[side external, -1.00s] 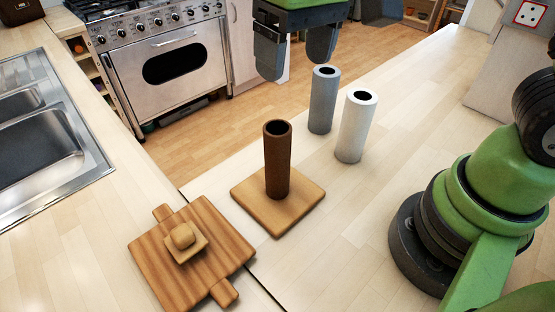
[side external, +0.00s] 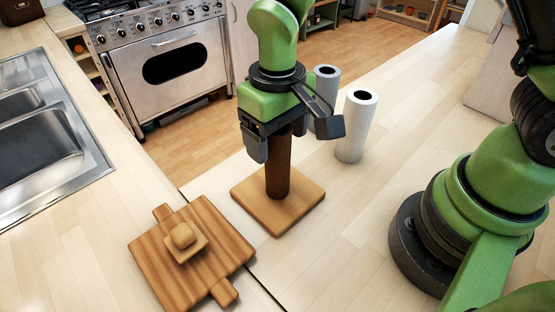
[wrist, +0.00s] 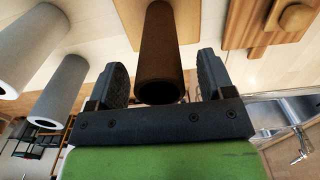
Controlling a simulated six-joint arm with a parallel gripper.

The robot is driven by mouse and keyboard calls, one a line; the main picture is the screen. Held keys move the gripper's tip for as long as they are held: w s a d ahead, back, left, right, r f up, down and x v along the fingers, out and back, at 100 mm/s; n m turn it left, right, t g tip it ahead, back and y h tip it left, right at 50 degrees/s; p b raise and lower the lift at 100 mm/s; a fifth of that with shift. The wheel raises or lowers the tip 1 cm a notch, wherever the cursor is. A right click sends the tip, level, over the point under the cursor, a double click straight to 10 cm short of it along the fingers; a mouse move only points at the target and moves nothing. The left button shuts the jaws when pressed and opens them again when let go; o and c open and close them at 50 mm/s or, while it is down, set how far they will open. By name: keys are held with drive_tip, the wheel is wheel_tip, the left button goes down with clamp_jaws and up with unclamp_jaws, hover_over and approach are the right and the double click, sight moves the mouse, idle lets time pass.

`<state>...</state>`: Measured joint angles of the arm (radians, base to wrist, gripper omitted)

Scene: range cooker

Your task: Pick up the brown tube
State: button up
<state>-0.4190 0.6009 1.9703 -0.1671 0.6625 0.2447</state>
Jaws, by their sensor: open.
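The brown tube (side external: 277,172) stands upright on a square wooden board (side external: 305,199). Its top is hidden behind my gripper in the side view. My gripper (side external: 290,145) is open and pointing down over the tube's upper part. In the wrist view, the brown tube (wrist: 160,55) sits between the two fingers of my gripper (wrist: 162,80), with a gap visible on each side. Its hollow end faces the palm.
A white tube (side external: 355,128) and a grey tube (side external: 325,90), partly hidden by my gripper, stand behind to the right. The sink (side external: 45,120) is far left.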

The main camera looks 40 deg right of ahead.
drive_tip(key=shift+f, duration=0.15)
drive_tip(key=c, duration=1.2)
